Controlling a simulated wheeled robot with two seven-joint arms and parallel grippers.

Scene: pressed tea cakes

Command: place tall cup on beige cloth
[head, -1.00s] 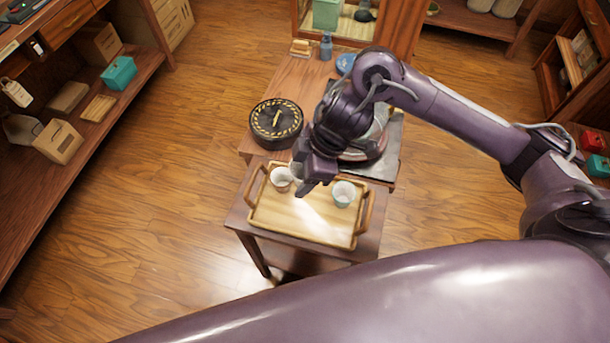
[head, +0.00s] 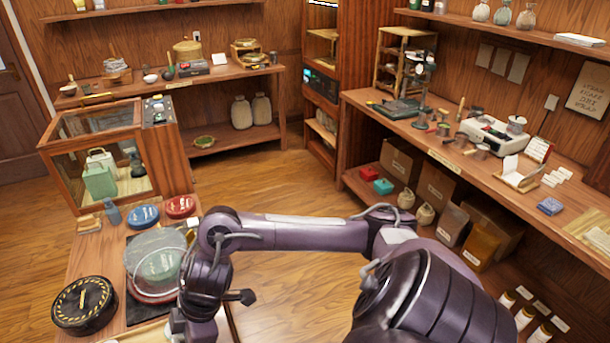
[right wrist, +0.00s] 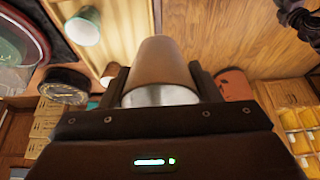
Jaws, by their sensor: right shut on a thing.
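A tall brown cup (right wrist: 165,65) with a pale rim fills the middle of the right wrist view. My right gripper (right wrist: 163,88) is shut on it, one dark finger on each side. In the head view my right gripper (head: 195,325) is at the bottom edge, beside the round glass-covered dish, and the cup there is not visible. A flat beige piece (head: 598,238) lies on the right bench at the picture's edge; I cannot tell whether it is the beige cloth. My left gripper is not in view.
The low table (head: 88,240) holds a black round tin (head: 84,305), the glass-covered dish (head: 155,268), and blue (head: 143,216) and red tins (head: 179,206). A white-green cup (right wrist: 85,25) shows in the wrist view. The right bench (head: 470,165) carries a scale and tools. Open floor lies between.

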